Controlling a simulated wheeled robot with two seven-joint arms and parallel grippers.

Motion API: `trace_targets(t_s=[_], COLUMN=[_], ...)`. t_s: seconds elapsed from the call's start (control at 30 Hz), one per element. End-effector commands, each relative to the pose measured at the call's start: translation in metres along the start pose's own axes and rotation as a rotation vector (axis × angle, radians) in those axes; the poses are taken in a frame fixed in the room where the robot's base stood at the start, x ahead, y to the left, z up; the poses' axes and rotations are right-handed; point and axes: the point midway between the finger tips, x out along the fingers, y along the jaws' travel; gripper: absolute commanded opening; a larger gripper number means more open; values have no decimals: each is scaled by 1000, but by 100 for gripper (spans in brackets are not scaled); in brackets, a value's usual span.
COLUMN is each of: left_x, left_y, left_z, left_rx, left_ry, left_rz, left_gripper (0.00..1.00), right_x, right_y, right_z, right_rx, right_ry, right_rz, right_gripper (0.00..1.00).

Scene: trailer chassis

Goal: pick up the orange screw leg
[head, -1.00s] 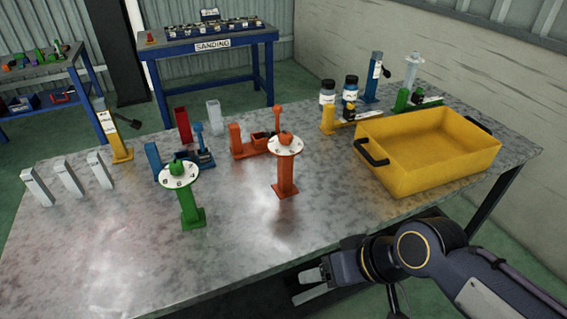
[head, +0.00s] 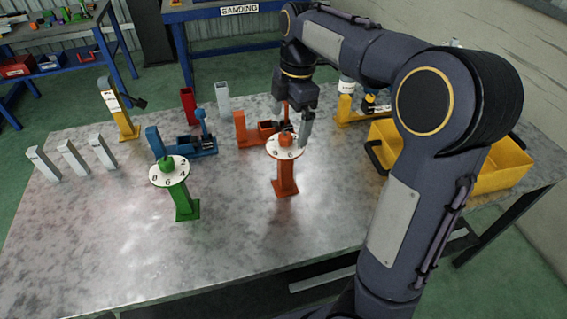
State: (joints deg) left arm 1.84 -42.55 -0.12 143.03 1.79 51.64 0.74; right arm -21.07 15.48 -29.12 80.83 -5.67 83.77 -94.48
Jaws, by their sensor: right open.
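The orange piece (head: 286,180) stands upright on the metal table, an orange post with a foot and a white numbered disc (head: 284,150) on top. A small orange knob sits on the disc, partly hidden by my gripper. My right gripper (head: 296,128) points down right over the disc, open, with its fingers around or just above the knob; I cannot tell whether they touch it. Behind it is an orange block fixture (head: 241,130), partly covered by the gripper. My left gripper is not in view.
A green post with a numbered disc (head: 183,203) stands to the left. A yellow bin (head: 500,178) is at the right, partly behind my arm. The table's front is clear.

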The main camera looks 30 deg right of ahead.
Motion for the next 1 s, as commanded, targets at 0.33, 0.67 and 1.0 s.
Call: trace_targets(t_s=[0.33, 0.67, 1.0], left_x=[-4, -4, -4], left_y=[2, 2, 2], left_z=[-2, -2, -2], left_rx=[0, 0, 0], left_ry=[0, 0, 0], left_rz=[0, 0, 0], left_gripper=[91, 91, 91], right_x=[48, 56, 55], right_y=[1, 2, 2], right_z=[-4, -4, -4], right_rx=[2, 2, 3], right_ry=[0, 2, 2], right_rz=[-2, 2, 3], right_gripper=[100, 100, 56])
